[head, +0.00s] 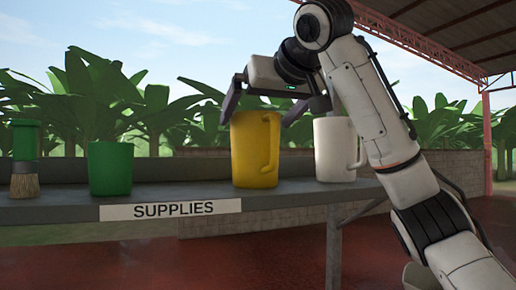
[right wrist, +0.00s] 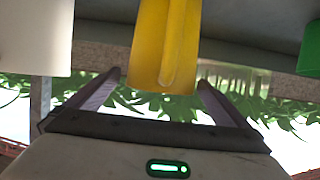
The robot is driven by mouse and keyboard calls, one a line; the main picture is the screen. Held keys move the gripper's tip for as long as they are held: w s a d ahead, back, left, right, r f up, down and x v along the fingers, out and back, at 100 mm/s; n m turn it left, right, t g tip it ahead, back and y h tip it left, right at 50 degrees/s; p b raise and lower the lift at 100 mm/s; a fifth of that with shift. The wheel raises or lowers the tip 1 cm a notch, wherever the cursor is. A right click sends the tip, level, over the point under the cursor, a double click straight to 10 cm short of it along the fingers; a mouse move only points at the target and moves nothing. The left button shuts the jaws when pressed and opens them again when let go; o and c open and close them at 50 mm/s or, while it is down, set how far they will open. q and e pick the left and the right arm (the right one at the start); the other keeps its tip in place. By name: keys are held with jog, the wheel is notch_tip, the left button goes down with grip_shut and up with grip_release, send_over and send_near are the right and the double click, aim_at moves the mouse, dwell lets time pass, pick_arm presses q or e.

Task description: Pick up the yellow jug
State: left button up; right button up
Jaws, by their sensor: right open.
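The yellow jug (head: 250,150) stands upright on the grey shelf, its handle to the right in the head view. My right gripper (head: 258,117) is at the jug's top, open, with one finger to each side of the rim. In the right wrist view the yellow jug (right wrist: 165,45) hangs down from the top of the picture, with its handle facing the camera. The open fingers of the right gripper (right wrist: 158,80) lie to either side of its rim end, with gaps showing. I cannot tell how deep they reach. My left gripper is not in view.
A white jug (head: 335,150) stands close on the right of the yellow one. A green cup (head: 110,168) and a green-handled brush (head: 25,160) stand further left on the shelf (head: 285,192), which bears a SUPPLIES label (head: 170,210). The shelf between green cup and yellow jug is clear.

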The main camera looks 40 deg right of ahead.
jog(key=shift+w+d+f, duration=0.1)
jog(key=shift+w+f, duration=0.1)
jog(key=shift+w, duration=0.35)
jog(key=c, duration=1.4)
jog(key=shift+c, duration=0.3)
jog(key=shift+r, duration=0.15)
